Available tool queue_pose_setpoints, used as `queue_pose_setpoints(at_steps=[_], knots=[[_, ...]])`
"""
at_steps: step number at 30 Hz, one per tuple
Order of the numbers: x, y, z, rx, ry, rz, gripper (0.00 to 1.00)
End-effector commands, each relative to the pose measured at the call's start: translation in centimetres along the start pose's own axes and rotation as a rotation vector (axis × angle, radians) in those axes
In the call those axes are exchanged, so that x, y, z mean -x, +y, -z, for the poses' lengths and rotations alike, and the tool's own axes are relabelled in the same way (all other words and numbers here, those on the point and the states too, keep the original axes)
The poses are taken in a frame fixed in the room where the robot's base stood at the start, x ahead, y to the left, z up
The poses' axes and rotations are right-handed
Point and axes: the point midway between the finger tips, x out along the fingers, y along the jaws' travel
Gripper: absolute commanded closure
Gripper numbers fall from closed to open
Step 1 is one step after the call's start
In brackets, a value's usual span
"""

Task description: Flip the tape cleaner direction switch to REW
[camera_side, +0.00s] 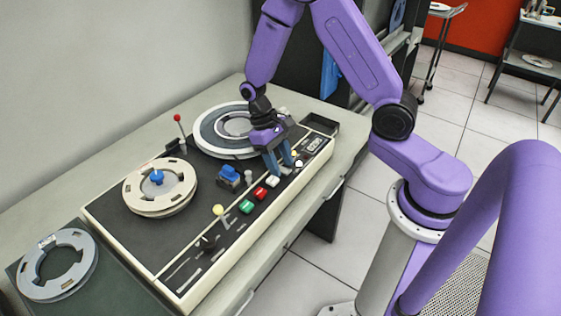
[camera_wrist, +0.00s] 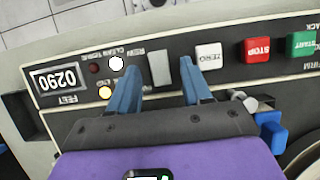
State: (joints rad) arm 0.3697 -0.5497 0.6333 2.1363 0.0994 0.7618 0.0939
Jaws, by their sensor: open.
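The tape cleaner (camera_side: 197,218) is a dark panel with a cream rim on the bench. In the wrist view, a plain grey rectangular plate (camera_wrist: 160,67) beside the "REW" lettering looks like the direction switch. Which way it is set I cannot tell. My gripper (camera_wrist: 161,67) is open, pointing down, one blue finger on each side of the plate. Whether the fingers touch it is unclear. In the side view my gripper (camera_side: 283,170) is low over the panel's right part, its fingers hiding the switch.
White ZERO (camera_wrist: 208,55), red STOP (camera_wrist: 257,51) and green START (camera_wrist: 301,45) buttons sit beside the fingers. A white round knob or lamp (camera_wrist: 116,64) and a counter (camera_wrist: 60,79) lie on the other side. Tape reels (camera_side: 160,187) stand on the deck.

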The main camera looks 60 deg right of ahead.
Motion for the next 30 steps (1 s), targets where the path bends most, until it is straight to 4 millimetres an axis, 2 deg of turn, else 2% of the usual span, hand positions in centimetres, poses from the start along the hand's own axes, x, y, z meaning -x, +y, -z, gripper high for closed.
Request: queue_pose_setpoints(at_steps=[10, 11, 12, 15, 23, 30], knots=[[-0.42, 0.02, 0.00, -0.001, 0.001, 0.000, 0.51], [-0.42, 0.01, 0.00, -0.001, 0.001, 0.000, 0.58], [-0.41, 0.02, 0.00, -0.001, 0.001, 0.000, 0.71], [-0.40, 0.01, 0.00, -0.001, 0.001, 0.000, 1.00], [-0.40, 0.00, -0.15, 0.000, 0.030, -0.001, 1.00], [-0.44, 0.02, -0.60, 0.000, 0.176, -0.001, 1.00]])
